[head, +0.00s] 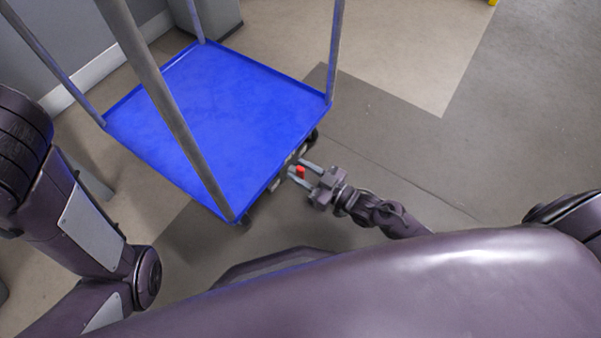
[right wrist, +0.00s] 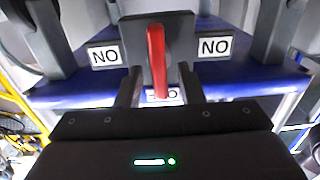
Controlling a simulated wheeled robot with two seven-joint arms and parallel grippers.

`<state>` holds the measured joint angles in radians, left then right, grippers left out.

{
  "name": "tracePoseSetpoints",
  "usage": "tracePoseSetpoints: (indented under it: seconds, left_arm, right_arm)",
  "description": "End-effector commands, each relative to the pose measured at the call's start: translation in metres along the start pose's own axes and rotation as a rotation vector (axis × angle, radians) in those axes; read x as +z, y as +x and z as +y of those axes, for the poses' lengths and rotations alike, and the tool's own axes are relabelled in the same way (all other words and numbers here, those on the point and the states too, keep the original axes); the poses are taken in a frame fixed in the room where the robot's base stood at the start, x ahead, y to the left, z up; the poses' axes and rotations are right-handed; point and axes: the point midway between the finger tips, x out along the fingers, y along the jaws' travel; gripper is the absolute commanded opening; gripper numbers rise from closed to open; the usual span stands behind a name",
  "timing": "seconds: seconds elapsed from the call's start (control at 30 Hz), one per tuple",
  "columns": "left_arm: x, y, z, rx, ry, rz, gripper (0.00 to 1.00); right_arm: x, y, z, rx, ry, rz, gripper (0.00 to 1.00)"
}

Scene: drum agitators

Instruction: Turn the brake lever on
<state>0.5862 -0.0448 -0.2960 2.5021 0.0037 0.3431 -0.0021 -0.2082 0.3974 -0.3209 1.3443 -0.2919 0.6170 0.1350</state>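The brake lever is a red handle (head: 300,171) low at the near right edge of the blue cart (head: 215,100). In the right wrist view the red lever (right wrist: 157,60) stands upright on a dark mount, between two white "NO" labels (right wrist: 105,55). My right gripper (head: 297,169) is open at the cart's edge, with one finger on each side of the lever. The right wrist view shows gaps between the lever and both fingers. My left arm shows at the left of the head view, but its gripper is out of view.
Grey upright posts (head: 165,95) rise from the cart's corners. Dark wheels (head: 312,137) sit under its edge. A grey wall with a white skirting (head: 93,68) lies behind the cart. The floor on the right (head: 470,150) is clear.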

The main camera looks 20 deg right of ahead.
Motion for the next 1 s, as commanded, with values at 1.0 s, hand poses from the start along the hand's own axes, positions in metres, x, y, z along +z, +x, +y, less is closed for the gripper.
tracePoseSetpoints:
  seconds: [1.0]
  left_arm:
    - [0.0022, -0.0002, 0.0002, 0.003, 0.001, -0.005, 0.36]
  right_arm:
    - [-0.0012, 0.0043, -0.0016, -0.002, -0.054, -0.001, 0.0]
